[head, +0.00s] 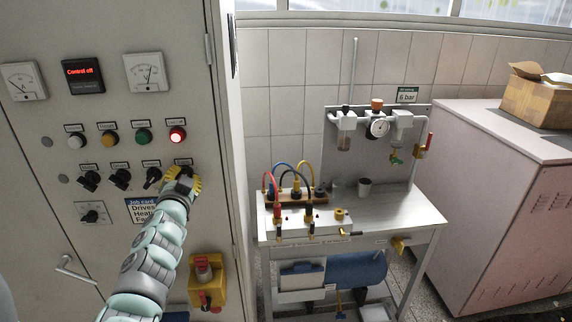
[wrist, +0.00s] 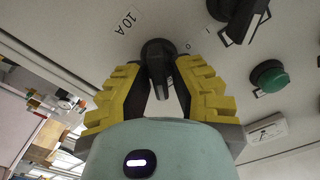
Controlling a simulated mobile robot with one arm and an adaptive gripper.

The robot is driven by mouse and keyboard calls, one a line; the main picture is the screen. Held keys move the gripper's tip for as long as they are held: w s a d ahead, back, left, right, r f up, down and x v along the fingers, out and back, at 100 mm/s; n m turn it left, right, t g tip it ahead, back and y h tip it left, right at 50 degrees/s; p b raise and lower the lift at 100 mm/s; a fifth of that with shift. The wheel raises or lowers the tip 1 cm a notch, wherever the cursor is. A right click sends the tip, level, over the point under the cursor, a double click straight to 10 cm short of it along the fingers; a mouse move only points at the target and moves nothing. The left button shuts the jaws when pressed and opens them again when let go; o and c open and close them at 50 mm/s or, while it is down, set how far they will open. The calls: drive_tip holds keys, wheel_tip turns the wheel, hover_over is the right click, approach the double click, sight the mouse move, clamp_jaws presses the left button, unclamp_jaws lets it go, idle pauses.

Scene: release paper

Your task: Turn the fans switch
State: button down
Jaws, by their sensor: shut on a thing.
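A row of black rotary switches sits on the grey cabinet front in the head view, below several round lamps. The switch labels are too small to read, so I cannot tell by label which one is for the fans. My gripper (head: 183,178) is at the rightmost switch of the row and mostly hides it. In the wrist view, my gripper (wrist: 160,85) has its yellow-backed fingers on either side of that black switch (wrist: 158,52) and is shut on its handle. The neighbouring switch (head: 152,177) to the left is free; it also shows in the wrist view (wrist: 240,15).
A job card (head: 141,208), partly hidden by my arm, names drives and heat. A red lamp (head: 177,136) is lit, and a display (head: 83,76) reads "Control off". A workbench (head: 400,215) stands right.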

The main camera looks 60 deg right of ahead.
drive_tip(key=shift+f+m, duration=0.15)
drive_tip(key=shift+m, duration=0.95)
drive_tip(key=c, duration=1)
unclamp_jaws()
drive_tip(key=shift+d, duration=0.1)
drive_tip(key=v, duration=1.2)
